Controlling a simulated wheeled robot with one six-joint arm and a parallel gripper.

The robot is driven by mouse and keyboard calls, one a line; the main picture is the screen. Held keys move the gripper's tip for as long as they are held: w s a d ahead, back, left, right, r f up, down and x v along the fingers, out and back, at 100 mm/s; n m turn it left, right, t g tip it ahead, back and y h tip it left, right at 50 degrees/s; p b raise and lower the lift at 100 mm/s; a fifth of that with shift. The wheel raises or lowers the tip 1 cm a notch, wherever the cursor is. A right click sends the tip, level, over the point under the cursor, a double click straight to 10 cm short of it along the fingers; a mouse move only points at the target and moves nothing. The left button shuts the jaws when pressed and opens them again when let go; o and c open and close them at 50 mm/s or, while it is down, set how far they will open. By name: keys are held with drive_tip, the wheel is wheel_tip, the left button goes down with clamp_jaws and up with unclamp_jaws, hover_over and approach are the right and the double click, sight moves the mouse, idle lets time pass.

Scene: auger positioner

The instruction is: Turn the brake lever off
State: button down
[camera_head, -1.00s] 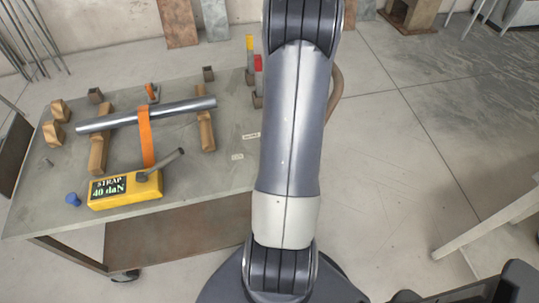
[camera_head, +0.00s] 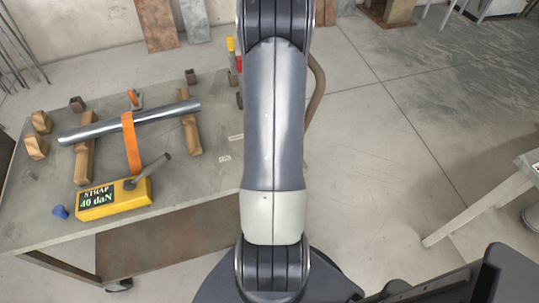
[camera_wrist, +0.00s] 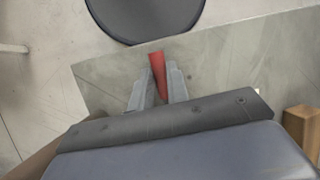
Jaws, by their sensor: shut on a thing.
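A red handle (camera_wrist: 158,77) stands between the two grey fingers of my gripper (camera_wrist: 159,80) in the wrist view, and the gripper is shut on it. In the head view a red handle (camera_head: 239,64) stands at the table's right side, partly hidden by my arm. A yellow handle (camera_head: 231,45) is just behind it. The handle's base and my gripper are hidden behind my arm in the head view. I cannot read any label that marks the brake lever.
A metal table (camera_head: 52,186) bears a steel bar (camera_head: 90,130) on wooden blocks, an orange strap (camera_head: 131,150) and a yellow box (camera_head: 112,208) reading "STRAP 40 daN" with a grey lever (camera_head: 152,171). A blue knob (camera_head: 60,212) lies left of the box.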

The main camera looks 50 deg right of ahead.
drive_tip(key=c, duration=1.4)
unclamp_jaws()
drive_tip(key=shift+o, duration=0.2)
drive_tip(key=v, duration=1.1)
drive_tip(key=shift+p, duration=0.35)
drive_tip(key=shift+f, duration=0.15)
drive_tip(key=x, duration=1)
drive_tip(key=shift+s+a+f+b, duration=0.1)
drive_tip(key=shift+a+f+b, duration=0.1)
drive_tip(key=shift+f+b, duration=0.15)
drive_tip(key=shift+a, duration=0.1)
drive_tip(key=shift+r, duration=0.1)
